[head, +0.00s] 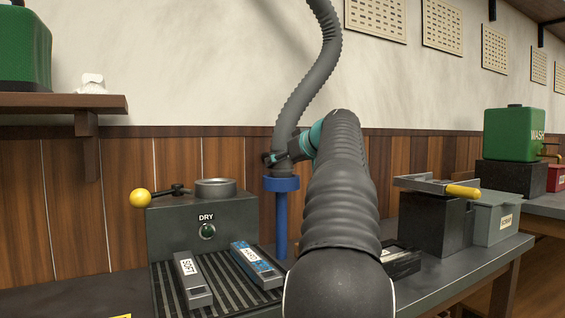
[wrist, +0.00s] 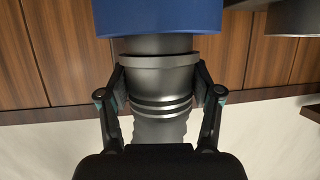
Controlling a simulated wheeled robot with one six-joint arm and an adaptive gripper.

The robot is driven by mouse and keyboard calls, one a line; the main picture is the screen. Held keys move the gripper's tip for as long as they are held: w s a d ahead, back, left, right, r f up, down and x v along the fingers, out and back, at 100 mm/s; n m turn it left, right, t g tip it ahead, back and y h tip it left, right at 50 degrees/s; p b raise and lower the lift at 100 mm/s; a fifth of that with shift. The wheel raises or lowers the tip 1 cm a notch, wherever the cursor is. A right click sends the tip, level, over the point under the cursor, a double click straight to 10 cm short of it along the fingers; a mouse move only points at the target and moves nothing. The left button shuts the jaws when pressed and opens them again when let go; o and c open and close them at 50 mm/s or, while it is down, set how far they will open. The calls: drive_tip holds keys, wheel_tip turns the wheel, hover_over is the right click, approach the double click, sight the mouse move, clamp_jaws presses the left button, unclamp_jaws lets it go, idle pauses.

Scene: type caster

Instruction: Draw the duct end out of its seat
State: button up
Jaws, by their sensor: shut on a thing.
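The duct end (wrist: 160,64) is a grey metal cuff with a raised flange and ribs, at the lower end of a grey corrugated hose (head: 314,75). In the head view it meets the blue seat (head: 281,184), a wide collar on a blue post. The wrist view looks inverted and shows the blue seat (wrist: 170,18) at the top, with a short smooth length of cuff between flange and seat. How deep the cuff sits is hidden. My gripper (wrist: 160,84) is shut on the duct end, one finger on each side. In the head view my gripper (head: 283,158) is just above the seat.
A grey box marked DRY (head: 180,229) with a yellow-knobbed lever (head: 141,198) stands left of the post. Labelled blocks (head: 193,279) lie on a ribbed tray before it. A dark stand with a yellow handle (head: 463,192) is at right. The wood-panelled wall is behind.

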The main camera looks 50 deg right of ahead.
drive_tip(key=shift+r, duration=0.15)
drive_tip(key=shift+r+p, duration=1.8)
drive_tip(key=shift+r, duration=0.7)
